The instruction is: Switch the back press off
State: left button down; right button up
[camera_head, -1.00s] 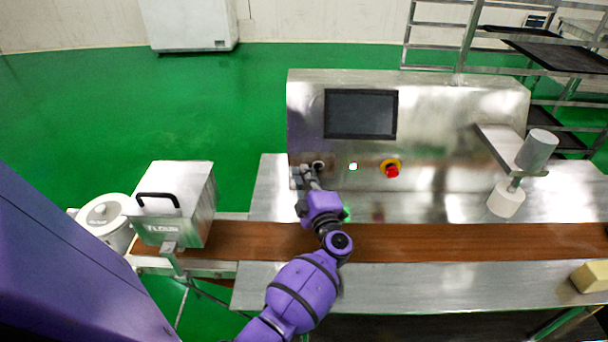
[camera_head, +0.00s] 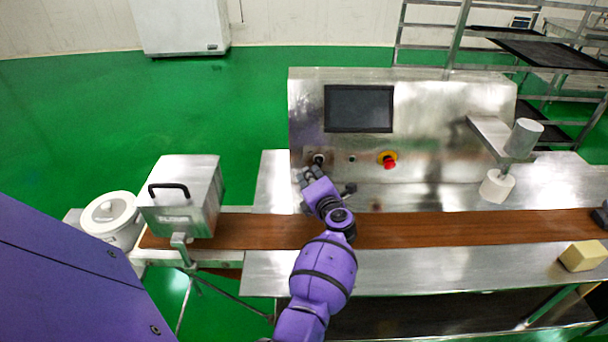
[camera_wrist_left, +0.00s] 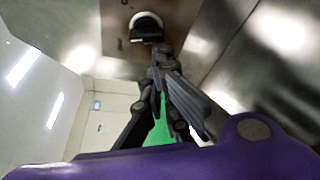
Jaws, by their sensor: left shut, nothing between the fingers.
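The steel machine panel (camera_head: 440,120) stands behind the belt. On it are a dark screen (camera_head: 359,109), a rotary switch (camera_head: 318,159) with a pale ring, a small unlit indicator (camera_head: 352,158) and a red stop button on yellow (camera_head: 389,160). My left gripper (camera_head: 309,174) is shut and empty, just below the rotary switch. In the left wrist view the switch (camera_wrist_left: 147,24) is just beyond the shut fingertips (camera_wrist_left: 160,52); I cannot tell whether they touch. A dark piece at the right edge of the head view looks like part of my right gripper (camera_head: 601,215); its jaws are unclear.
A brown belt (camera_head: 430,230) runs across the front. A steel box with a black handle (camera_head: 182,198) and a white lidded pot (camera_head: 110,218) stand left. A press arm with a white stamp (camera_head: 497,187) is at right. A yellowish block (camera_head: 584,256) lies on the front ledge.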

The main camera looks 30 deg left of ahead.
pick_arm(q)
jog(key=shift+w+d+f+n+h, duration=0.1)
jog(key=shift+w+f+n+h, duration=0.1)
jog(key=shift+n, duration=0.25)
jog(key=shift+w+d+f+n+h, duration=0.1)
jog(key=shift+n+h, duration=0.1)
jog(key=shift+n, duration=0.25)
jog(key=shift+d+f+p, duration=0.1)
jog(key=shift+p, duration=0.2)
pick_arm(e)
jog(key=shift+w+a+r+t, duration=0.15)
jog(key=shift+w+r, duration=0.2)
jog(key=shift+w, duration=0.2)
jog(key=shift+w+r+t, duration=0.15)
jog(key=shift+w+r, duration=0.2)
jog(key=shift+w, duration=0.2)
pick_arm(q)
jog(key=shift+f, duration=0.1)
pick_arm(e)
jog(key=shift+s+f, duration=0.25)
jog(key=shift+s, duration=0.45)
jog(key=shift+w, duration=0.15)
